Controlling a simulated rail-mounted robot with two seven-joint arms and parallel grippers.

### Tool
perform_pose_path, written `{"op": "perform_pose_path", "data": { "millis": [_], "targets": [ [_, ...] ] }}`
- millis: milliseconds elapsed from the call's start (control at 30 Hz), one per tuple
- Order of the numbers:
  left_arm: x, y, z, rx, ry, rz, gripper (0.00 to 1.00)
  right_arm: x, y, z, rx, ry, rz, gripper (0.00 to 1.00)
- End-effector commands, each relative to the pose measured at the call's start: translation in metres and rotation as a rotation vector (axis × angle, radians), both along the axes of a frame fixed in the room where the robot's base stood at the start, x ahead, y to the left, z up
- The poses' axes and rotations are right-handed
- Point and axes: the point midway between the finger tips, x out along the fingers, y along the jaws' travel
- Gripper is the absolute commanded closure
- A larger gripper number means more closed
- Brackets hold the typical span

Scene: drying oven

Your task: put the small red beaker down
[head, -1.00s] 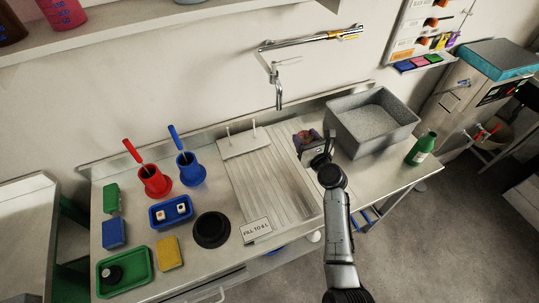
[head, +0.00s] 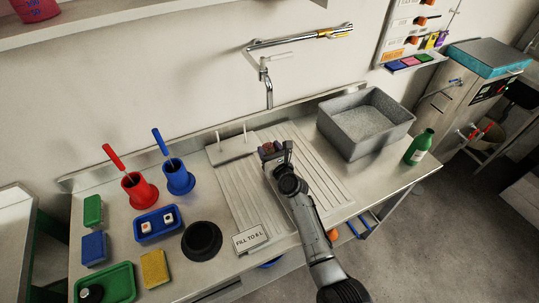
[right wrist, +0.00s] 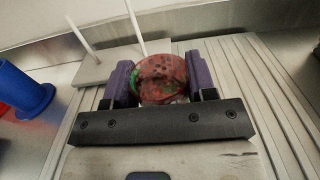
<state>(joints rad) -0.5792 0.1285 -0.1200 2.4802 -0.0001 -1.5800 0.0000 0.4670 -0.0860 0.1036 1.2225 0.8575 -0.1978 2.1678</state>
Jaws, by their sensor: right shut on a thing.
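The small red beaker (right wrist: 162,78) is in the right wrist view, between the two purple finger pads of my right gripper (right wrist: 160,84). It is reddish and speckled, with some green at its side. In the head view my right gripper (head: 272,152) is shut on it over the ribbed drainboard (head: 326,180), near the white peg stand (head: 231,150). Only a small reddish part of the beaker shows there. I cannot tell whether its base touches the drainboard. My left gripper is not in view.
A grey basin (head: 366,128) stands right of the drainboard, with a green bottle (head: 419,147) beside it. Red (head: 140,191) and blue (head: 178,178) holders with brushes stand at left. A "FILL TO" sign (head: 251,238) stands at the drainboard's front. The tap (head: 267,84) hangs behind.

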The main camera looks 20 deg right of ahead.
Motion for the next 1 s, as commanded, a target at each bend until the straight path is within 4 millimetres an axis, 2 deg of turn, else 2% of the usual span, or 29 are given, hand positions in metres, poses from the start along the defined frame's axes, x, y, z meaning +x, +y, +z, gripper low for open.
{"op": "perform_pose_path", "data": {
  "millis": [33,67,500,533,767,1000],
  "targets": [
    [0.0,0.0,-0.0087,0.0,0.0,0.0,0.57,-0.0001,-0.0002,-0.0112,-0.001,0.001,0.001,0.75],
    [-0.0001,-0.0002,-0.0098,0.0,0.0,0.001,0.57,-0.0001,-0.0003,-0.013,-0.001,0.0,0.0,0.75],
    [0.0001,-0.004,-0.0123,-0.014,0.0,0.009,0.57,-0.0001,0.0001,-0.017,0.001,0.0,0.0,0.75],
    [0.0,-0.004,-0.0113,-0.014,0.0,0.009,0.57,0.0,0.0001,-0.0158,0.001,-0.001,0.0,0.47],
    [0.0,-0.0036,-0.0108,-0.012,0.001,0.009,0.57,-0.0001,0.0001,-0.0153,0.001,0.0,0.0,0.25],
    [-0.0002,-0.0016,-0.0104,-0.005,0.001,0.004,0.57,-0.0001,0.0001,-0.0148,0.001,0.0,0.0,0.23]
  ]
}}
